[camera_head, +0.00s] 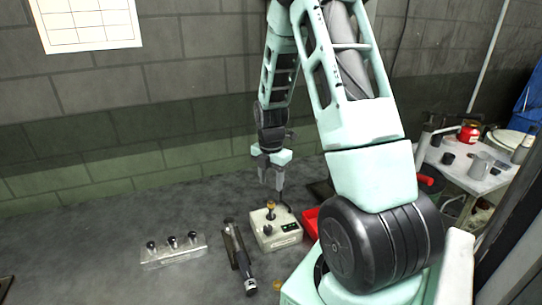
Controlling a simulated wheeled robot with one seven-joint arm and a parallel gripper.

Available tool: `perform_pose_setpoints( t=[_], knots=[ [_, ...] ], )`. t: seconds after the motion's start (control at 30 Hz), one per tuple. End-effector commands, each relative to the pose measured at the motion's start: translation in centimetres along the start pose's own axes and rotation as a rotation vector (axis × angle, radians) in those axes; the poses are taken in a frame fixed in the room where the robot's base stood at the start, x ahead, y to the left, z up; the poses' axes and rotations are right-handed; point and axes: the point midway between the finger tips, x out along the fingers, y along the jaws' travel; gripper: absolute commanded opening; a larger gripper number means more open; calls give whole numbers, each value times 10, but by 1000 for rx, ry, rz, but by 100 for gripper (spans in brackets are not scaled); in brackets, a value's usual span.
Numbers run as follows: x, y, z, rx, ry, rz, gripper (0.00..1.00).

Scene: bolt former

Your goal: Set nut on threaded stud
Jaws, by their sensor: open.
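My gripper (271,178) points down, open, above the beige box (281,238). Nothing shows between its fingers. A small brass-coloured piece (271,206) stands upright on the box's top, just below the fingers; I cannot tell whether it is a nut, a stud or both. A pale holder (174,259) at the left carries three upright posts with dark tops (172,242); threads are too small to see. A small yellowish ring-like piece (277,285) lies at the front, partly beside my arm; it may be a nut.
A dark long tool (241,262) lies between the holder and the box. A red bin (310,222) is right of the box, partly hidden by my arm. A brick wall (190,110) closes the back. The grey table (90,245) is mostly clear at the left.

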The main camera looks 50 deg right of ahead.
Motion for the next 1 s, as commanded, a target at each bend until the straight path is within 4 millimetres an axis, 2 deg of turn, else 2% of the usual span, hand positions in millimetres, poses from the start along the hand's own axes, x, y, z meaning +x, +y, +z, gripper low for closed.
perform_pose_setpoints(
  t=[0.2, 0.43, 0.63, 1.0],
  knots=[
    [-49, 1, 1, 0, -6, 6, 46],
    [-87, 0, 1, 0, -3, 3, 46],
    [-99, 0, 0, 0, -1, 1, 46],
    [-100, 0, 0, 0, 0, 0, 46]
  ],
)
